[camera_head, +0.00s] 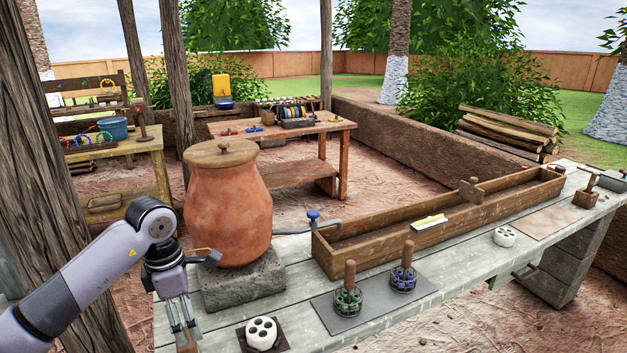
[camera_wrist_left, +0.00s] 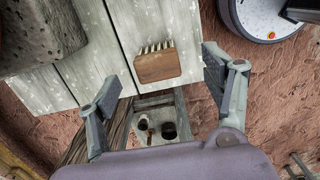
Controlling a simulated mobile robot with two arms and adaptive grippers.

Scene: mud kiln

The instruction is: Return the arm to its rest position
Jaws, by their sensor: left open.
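My left arm comes in from the left, and its gripper (camera_head: 186,333) points down over the near left end of the grey plank workbench (camera_head: 290,330). In the left wrist view the two fingers of the left gripper (camera_wrist_left: 158,82) stand wide apart with nothing held between them. A brown wooden block with a row of pale teeth or bristles (camera_wrist_left: 157,65) lies on the bench planks beyond the fingers. My right gripper is not in view.
A clay jar (camera_head: 228,210) with a wooden lid stands on a stone block (camera_head: 240,285) close to the gripper. A white holed piece (camera_head: 262,333) sits nearby. A long wooden trough (camera_head: 440,218) and two tool holders (camera_head: 348,301) (camera_head: 403,279) stand further right.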

